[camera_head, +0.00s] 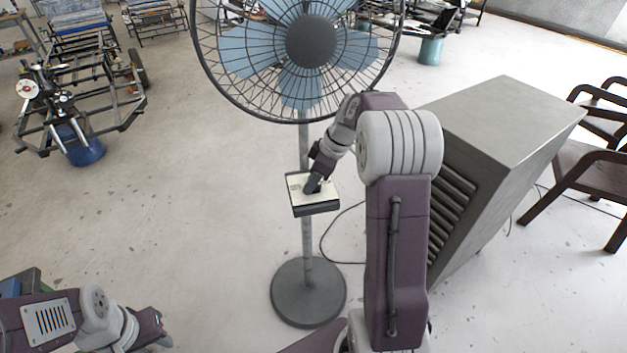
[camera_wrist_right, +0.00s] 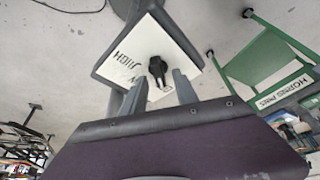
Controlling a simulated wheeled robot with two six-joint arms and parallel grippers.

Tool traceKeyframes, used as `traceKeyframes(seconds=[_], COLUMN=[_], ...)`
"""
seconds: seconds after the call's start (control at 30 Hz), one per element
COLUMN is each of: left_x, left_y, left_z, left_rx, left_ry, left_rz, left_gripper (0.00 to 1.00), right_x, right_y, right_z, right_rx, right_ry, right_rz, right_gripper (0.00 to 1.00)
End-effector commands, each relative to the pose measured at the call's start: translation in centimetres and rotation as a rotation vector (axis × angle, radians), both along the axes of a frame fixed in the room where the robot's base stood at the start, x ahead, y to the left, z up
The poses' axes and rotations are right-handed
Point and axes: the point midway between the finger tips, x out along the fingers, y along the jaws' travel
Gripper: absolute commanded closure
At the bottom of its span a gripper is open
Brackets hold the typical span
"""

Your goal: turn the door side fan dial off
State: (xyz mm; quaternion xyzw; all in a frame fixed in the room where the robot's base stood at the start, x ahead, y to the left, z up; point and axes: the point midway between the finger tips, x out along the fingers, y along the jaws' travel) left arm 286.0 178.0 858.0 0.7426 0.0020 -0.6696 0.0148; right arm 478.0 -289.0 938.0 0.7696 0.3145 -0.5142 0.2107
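The pedestal fan (camera_head: 311,40) stands ahead of me, with a control box (camera_head: 316,207) on its pole. In the right wrist view the box's pale face (camera_wrist_right: 125,62) carries lettering, partly readable as "HIGH". A black dial (camera_wrist_right: 157,68) sits on this face. My right gripper (camera_head: 313,184) is at the box. In the right wrist view its two grey fingers (camera_wrist_right: 159,80) are apart, with the dial showing between and just beyond their tips. I cannot tell whether they touch it. My left gripper (camera_head: 160,333) is low at the left, away from the fan; its finger gap is unclear.
A large grey louvred unit (camera_head: 500,130) stands right of the fan, close to my right arm. A cable (camera_head: 330,245) lies on the floor beside the round fan base (camera_head: 308,300). Chairs (camera_head: 585,165) are at the far right, a wheeled frame (camera_head: 85,95) at the left.

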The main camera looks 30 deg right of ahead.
Motion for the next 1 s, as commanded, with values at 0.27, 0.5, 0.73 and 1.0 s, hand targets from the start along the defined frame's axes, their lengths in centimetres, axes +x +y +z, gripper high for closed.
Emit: traceKeyframes(seconds=[0.27,0.5,0.73,1.0], left_x=[0.0,0.0,0.0,0.0], left_y=[0.0,0.0,0.0,0.0], left_z=[0.6,0.1,-0.3,-0.3], left_rx=[0.000,0.000,0.000,0.000], left_ry=[0.000,0.000,0.000,0.000], left_rz=[0.000,0.000,0.000,0.000], left_gripper=[0.64,0.64,0.64,0.64], right_x=[-0.8,-4.3,-8.4,-10.0], right_y=[-0.9,-4.3,-8.2,-9.8], right_z=[3.0,4.5,4.6,4.6], right_rx=[-0.001,0.000,0.000,0.000], right_ry=[-0.004,0.000,0.000,0.000], right_rz=[-0.002,-0.009,-0.006,0.000], right_gripper=[0.65,0.65,0.65,0.65])
